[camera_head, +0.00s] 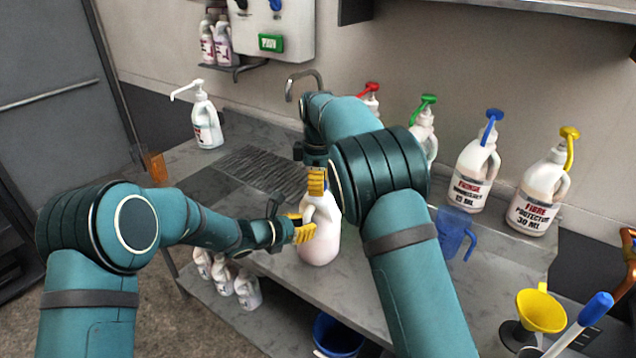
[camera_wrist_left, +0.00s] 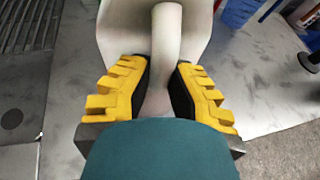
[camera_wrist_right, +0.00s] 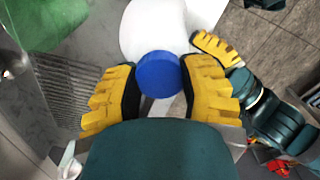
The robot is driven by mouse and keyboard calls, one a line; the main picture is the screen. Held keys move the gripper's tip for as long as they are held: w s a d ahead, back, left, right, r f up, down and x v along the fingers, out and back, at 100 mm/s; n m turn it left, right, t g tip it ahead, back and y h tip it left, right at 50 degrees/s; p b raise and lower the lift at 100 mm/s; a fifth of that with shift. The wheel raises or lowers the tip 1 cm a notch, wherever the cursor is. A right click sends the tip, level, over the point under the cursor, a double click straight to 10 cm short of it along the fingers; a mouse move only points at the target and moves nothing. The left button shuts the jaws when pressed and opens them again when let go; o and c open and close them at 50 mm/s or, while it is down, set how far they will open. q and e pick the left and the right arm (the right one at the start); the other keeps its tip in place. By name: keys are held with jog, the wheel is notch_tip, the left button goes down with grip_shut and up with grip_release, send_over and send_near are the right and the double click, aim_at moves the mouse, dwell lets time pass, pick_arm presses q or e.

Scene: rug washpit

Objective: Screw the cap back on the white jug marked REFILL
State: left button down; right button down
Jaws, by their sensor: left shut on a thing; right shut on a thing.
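The white jug (camera_head: 321,246) stands on the grey bench in front of the ribbed drain area, partly hidden by my arms; no marking on it can be read. My left gripper (camera_head: 302,230) is shut on the jug's handle, which runs between its yellow fingers in the left wrist view (camera_wrist_left: 164,50). My right gripper (camera_head: 316,182) points down above the jug's mouth. It is shut on a blue cap (camera_wrist_right: 159,75). In the right wrist view the cap covers the neck of the jug (camera_wrist_right: 145,28); I cannot tell whether it touches the neck.
A row of pump jugs stands along the wall, including the Fibre Protector jug (camera_head: 539,195). A blue measuring jug (camera_head: 455,232) and a yellow funnel (camera_head: 541,311) stand to the right. A white pump bottle (camera_head: 206,123) stands at the left, near a tap (camera_head: 303,78).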

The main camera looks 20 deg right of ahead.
pick_arm(q)
jog(key=shift+f, duration=0.1)
pick_arm(e)
jog(key=m, duration=1.7)
jog(key=shift+m, duration=0.3)
jog(key=m, duration=0.6)
jog(key=shift+f, duration=0.1)
jog(key=c, duration=0.5)
grip_release()
jog(key=shift+r, duration=2.3)
